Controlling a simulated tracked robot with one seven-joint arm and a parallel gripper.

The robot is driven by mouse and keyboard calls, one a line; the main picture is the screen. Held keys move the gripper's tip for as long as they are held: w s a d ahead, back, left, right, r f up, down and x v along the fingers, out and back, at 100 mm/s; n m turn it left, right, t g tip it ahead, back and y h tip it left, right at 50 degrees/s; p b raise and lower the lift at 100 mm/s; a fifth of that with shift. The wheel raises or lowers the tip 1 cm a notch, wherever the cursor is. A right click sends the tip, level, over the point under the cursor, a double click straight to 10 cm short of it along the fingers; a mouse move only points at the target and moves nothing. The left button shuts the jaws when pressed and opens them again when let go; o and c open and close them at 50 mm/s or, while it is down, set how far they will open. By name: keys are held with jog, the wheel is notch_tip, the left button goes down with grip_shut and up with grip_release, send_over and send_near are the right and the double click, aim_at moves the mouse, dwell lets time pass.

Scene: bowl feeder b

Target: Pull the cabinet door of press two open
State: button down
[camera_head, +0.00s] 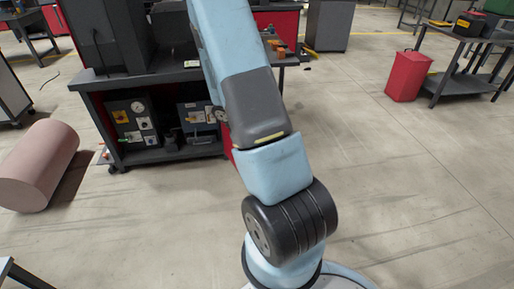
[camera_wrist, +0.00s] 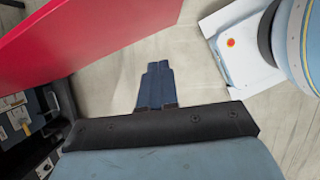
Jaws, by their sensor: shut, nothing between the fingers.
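My gripper (camera_wrist: 158,75) shows in the wrist view with its two dark fingers together and nothing between them. A red door panel (camera_wrist: 100,30) fills the upper left of that view, beside the fingers with a gap to them. The dark cabinet (camera_wrist: 35,115) stands open at the lower left, showing equipment inside. In the head view the cabinet (camera_head: 150,158) has an open front, and a red strip of the door (camera_head: 229,140) stands at its right edge, mostly behind my arm. My gripper is hidden there. The door's handle is not visible.
A pink cylinder (camera_head: 38,165) lies on the floor at the left. A red bin (camera_head: 408,77) stands beside a dark table (camera_head: 462,88) at the right. Black equipment (camera_head: 110,38) sits on top of the cabinet. The floor between cabinet and bin is clear.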

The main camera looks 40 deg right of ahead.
jog(key=s+v, duration=0.1)
jog(key=v, duration=0.7)
jog(key=shift+w+r, duration=0.1)
jog(key=shift+r, duration=0.05)
jog(key=s+a+r+m+t+y, duration=0.15)
jog(key=a+r+m, duration=0.25)
jog(key=r, duration=0.6)
jog(key=s+a+r+m+t, duration=0.2)
jog(key=s+a+r+m, duration=0.15)
jog(key=r, duration=0.65)
jog(key=s+a+r+m+t+y, duration=0.2)
jog(key=s+a+r+m, duration=0.4)
jog(key=s+a+r, duration=0.4)
jog(key=s+r+t, duration=0.1)
jog(key=s+r, duration=0.1)
jog(key=s, duration=0.1)
jog(key=shift+a+r+t+y, duration=0.15)
jog(key=shift+r+t+y, duration=0.1)
jog(key=shift+t+y, duration=0.1)
jog(key=shift+s+m, duration=0.1)
jog(key=shift+m, duration=0.15)
